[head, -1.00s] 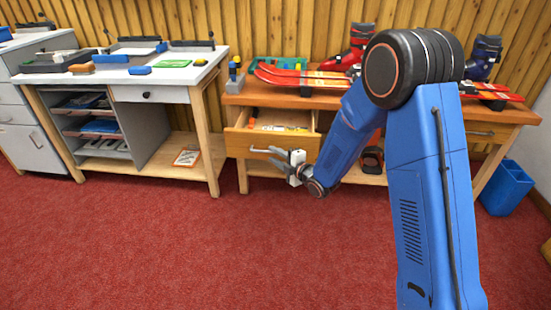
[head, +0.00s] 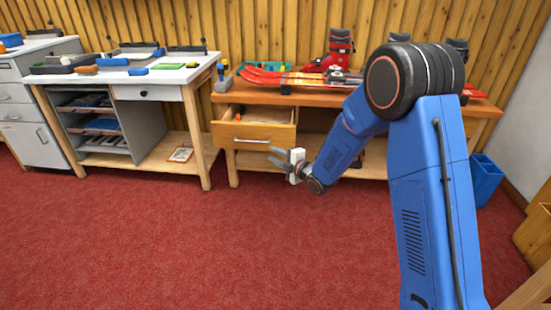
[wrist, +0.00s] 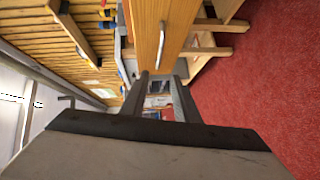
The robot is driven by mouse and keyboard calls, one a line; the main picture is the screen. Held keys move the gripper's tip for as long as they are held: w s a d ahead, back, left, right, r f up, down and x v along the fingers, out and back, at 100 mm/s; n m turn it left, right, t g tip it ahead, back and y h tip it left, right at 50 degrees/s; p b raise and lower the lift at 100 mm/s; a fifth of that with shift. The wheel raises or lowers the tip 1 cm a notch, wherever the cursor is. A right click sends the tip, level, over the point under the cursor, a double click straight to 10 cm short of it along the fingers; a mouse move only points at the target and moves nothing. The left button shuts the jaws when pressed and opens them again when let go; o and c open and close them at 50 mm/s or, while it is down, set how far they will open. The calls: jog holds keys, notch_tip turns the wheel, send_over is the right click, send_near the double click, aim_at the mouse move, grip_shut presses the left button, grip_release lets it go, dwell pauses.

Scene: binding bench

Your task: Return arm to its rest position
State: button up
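My arm is blue and bends down at the black shoulder joint in the head view. My gripper (head: 279,157) hangs low in front of the wooden workbench (head: 345,99), by an open drawer (head: 252,135). In the wrist view the two dark fingers of my gripper (wrist: 158,92) stand apart with nothing between them. The drawer's front and its metal handle (wrist: 161,45) lie beyond the fingers, and the fingers look clear of the handle.
Red skis (head: 290,78) and a red boot (head: 340,48) rest on the workbench. A white-topped bench (head: 130,77) with trays stands at left. A blue bin (head: 485,178) is at right, with a wooden box (head: 535,236) nearer. Red carpet in front is clear.

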jog(key=shift+s+d, duration=0.15)
jog(key=shift+d, duration=0.05)
jog(key=s+d+r+m+h, duration=0.3)
jog(key=d+r+m+h, duration=0.25)
jog(key=d+r, duration=0.55)
jog(key=s+d+r+m+h, duration=0.2)
jog(key=s+d+m, duration=0.25)
jog(key=d, duration=0.25)
jog(key=s+d+r+m+h, duration=0.2)
jog(key=s+d+m, duration=0.1)
jog(key=s+d, duration=0.4)
jog(key=s+d+m+g, duration=0.2)
jog(key=s+d+m, duration=0.2)
jog(key=s, duration=0.8)
jog(key=s+d+m+g+h, duration=0.1)
jog(key=s+d+m, duration=0.3)
jog(key=s, duration=0.8)
jog(key=s+d+m+g+h, duration=0.1)
jog(key=s+d+m+g, duration=0.3)
jog(key=s, duration=0.8)
jog(key=shift+s+d+f, duration=0.15)
jog(key=shift+s+f, duration=0.05)
jog(key=shift+w, duration=0.1)
